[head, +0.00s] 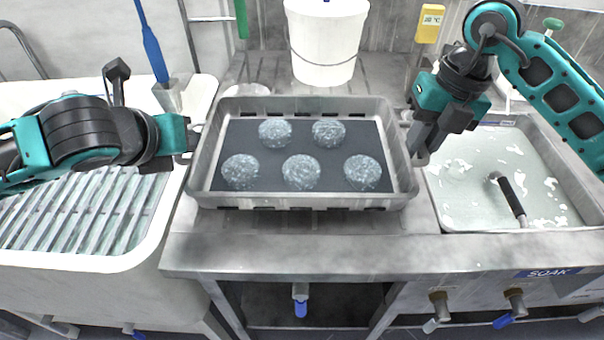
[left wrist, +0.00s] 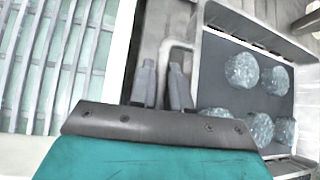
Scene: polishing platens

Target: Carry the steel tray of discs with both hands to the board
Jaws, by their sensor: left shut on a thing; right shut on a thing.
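The steel tray (head: 305,200) is in the middle of the head view, with a dark mat inside and several round speckled grey-green discs (head: 302,172) on it. My left gripper (head: 190,142) is shut on the handle at the tray's left end. In the left wrist view, its fingers (left wrist: 162,85) are at the handle, beside the tray (left wrist: 212,60) and its discs (left wrist: 242,70). My right gripper (head: 410,140) is shut at the tray's right end; its fingertips are partly hidden. The tray looks about level. I cannot tell whether it touches the grooved steel board (head: 270,222) beneath.
A white sink with a slatted rack (head: 80,215) is at left. A soak basin (head: 520,170) with cloudy liquid and a black-handled tool (head: 510,198) is at right. A white bucket (head: 326,45) stands behind the tray. A blue-handled brush (head: 155,52) is behind my left gripper.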

